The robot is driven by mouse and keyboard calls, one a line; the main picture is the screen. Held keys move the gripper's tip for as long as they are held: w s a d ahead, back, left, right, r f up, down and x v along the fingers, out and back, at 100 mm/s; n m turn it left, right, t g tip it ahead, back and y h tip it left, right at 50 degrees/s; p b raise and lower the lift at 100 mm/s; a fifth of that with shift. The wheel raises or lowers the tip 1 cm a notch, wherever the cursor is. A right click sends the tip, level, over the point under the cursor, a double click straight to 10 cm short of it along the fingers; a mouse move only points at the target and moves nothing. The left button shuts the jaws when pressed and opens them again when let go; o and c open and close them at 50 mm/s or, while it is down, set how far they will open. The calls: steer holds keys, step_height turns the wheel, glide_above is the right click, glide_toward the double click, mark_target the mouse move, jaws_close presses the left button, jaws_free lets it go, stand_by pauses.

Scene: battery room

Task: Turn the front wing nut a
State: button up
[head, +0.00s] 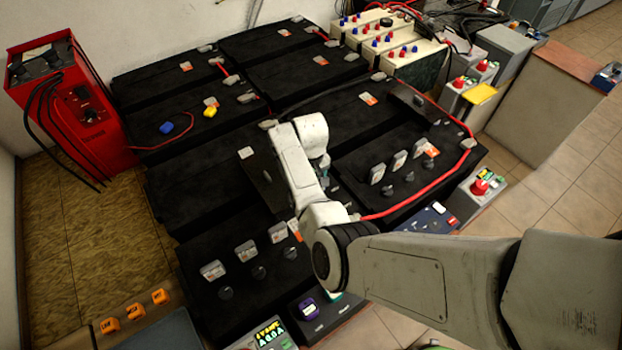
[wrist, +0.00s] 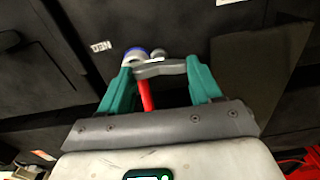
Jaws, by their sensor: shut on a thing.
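In the wrist view my gripper (wrist: 160,72) has two teal fingers closed on a grey metal wing nut (wrist: 158,68), with one finger at each end of it. A round fitting with a blue ring (wrist: 134,56) sits at the nut's left end. A red cable (wrist: 145,95) runs down from beneath the nut between the fingers. The nut is over the black battery top (wrist: 180,30). In the head view my arm reaches over the middle of the black batteries and hides the fingertips and the nut.
Several black batteries (head: 208,190) fill the bench, with grey terminals and red cables (head: 400,208) on top. A red charger (head: 70,95) stands at the left. A box with a red button (head: 480,188) is at the right. Bare tiled floor (head: 560,170) lies further right.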

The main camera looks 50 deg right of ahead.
steer(key=shift+w+n, duration=0.1)
steer(key=shift+n, duration=0.2)
steer(key=o, duration=1.1)
steer(key=shift+c, duration=0.2)
step_height(320, 180, up, 11)
steer(key=shift+f, duration=0.1)
stand_by(0.4)
steer(key=s+a, duration=0.5)
steer(key=s, duration=0.4)
steer(key=s+a+f+n, duration=0.1)
steer(key=s+a, duration=0.4)
steer(key=s, duration=0.4)
steer(key=s+a+f+n+t, duration=0.1)
steer(key=s+a, duration=0.4)
steer(key=s, duration=0.4)
steer(key=shift+f, duration=0.15)
